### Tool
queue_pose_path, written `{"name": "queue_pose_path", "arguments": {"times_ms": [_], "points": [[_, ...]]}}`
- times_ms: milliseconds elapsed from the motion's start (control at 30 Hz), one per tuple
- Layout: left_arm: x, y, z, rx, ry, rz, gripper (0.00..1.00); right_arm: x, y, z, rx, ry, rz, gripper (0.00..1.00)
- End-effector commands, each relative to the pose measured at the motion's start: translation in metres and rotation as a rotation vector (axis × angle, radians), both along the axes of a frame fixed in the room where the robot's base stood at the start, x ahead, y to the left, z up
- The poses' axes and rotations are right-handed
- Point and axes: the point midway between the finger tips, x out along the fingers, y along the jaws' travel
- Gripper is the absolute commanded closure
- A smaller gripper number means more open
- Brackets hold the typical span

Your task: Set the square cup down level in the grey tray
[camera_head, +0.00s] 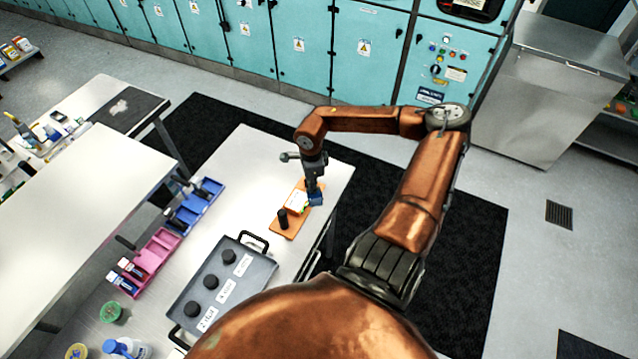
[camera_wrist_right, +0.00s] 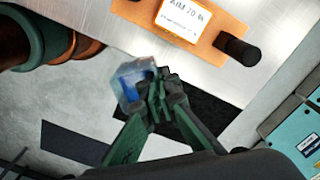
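The square cup (camera_wrist_right: 136,84) is small, clear and has blue in it. My right gripper (camera_wrist_right: 162,88) has its fingertips closed on the cup's side in the right wrist view. In the head view the right gripper (camera_head: 314,188) points down, with the blue cup (camera_head: 316,199) at its tip, near the right end of an orange board. The cup's exact tilt is hard to tell. The grey tray (camera_head: 262,272) lies on the table, lower left of the cup and apart from it. It holds black round pieces and white labels. My left gripper is not in view.
The orange board (camera_head: 278,228) has a white label and a black knob (camera_head: 282,219). Blue (camera_head: 186,217) and pink (camera_head: 150,262) racks stand left of the tray. A green-lidded jar (camera_head: 111,311) and a bottle stand at the lower left. The table top (camera_head: 245,170) is clear behind the board.

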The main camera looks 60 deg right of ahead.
Motion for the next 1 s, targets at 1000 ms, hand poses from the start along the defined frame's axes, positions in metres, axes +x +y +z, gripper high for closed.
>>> {"name": "queue_pose_path", "arguments": {"times_ms": [1000], "points": [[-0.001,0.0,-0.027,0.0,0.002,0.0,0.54,0.019,0.116,0.001,0.002,-0.002,0.094,1.0]]}}
